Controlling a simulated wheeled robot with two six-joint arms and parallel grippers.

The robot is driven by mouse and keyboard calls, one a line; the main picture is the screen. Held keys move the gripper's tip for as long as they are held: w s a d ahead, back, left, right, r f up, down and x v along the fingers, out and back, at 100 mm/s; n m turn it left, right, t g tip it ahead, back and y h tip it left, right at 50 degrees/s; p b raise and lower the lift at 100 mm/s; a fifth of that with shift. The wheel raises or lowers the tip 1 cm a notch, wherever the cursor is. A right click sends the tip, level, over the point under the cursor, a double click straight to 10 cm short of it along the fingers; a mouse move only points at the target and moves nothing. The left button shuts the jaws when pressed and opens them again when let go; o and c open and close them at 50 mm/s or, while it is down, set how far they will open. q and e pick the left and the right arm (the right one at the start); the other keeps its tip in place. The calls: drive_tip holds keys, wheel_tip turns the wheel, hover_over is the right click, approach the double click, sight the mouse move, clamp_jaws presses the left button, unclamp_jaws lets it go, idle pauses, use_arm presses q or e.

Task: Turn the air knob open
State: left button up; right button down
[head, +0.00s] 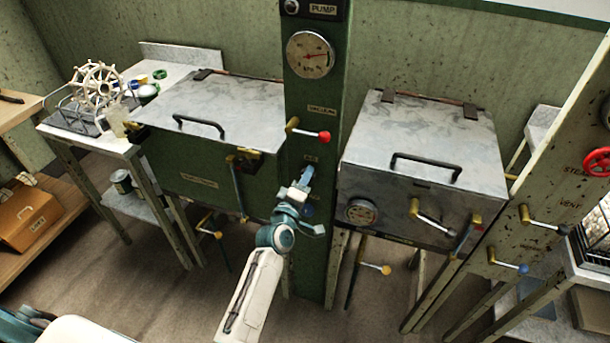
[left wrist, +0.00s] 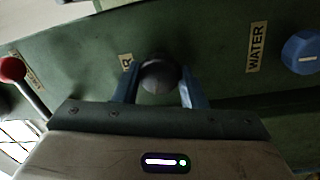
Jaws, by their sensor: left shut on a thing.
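The air knob (left wrist: 158,76) shows in the left wrist view as a round grey ball between two blue fingers, beside a partly covered label ending in R. My left gripper (head: 304,178) is at the green column (head: 315,95), below the vacuum lever, and is shut on the knob. My right gripper is not in view.
The vacuum lever with a red ball (head: 324,137) sticks out just above the gripper. A blue knob (left wrist: 302,52) sits beside the WATER label in the left wrist view. Lidded basins, green (head: 228,105) and grey (head: 430,140), flank the column closely. A red valve wheel (head: 597,161) is far right.

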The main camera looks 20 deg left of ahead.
use_arm(q)
drive_tip(key=n+p, duration=0.1)
drive_tip(key=n, duration=0.4)
drive_tip(key=shift+y, duration=0.4)
drive_tip(key=shift+n+p, duration=0.3)
drive_tip(key=shift+n, duration=0.1)
drive_tip(key=o, duration=1)
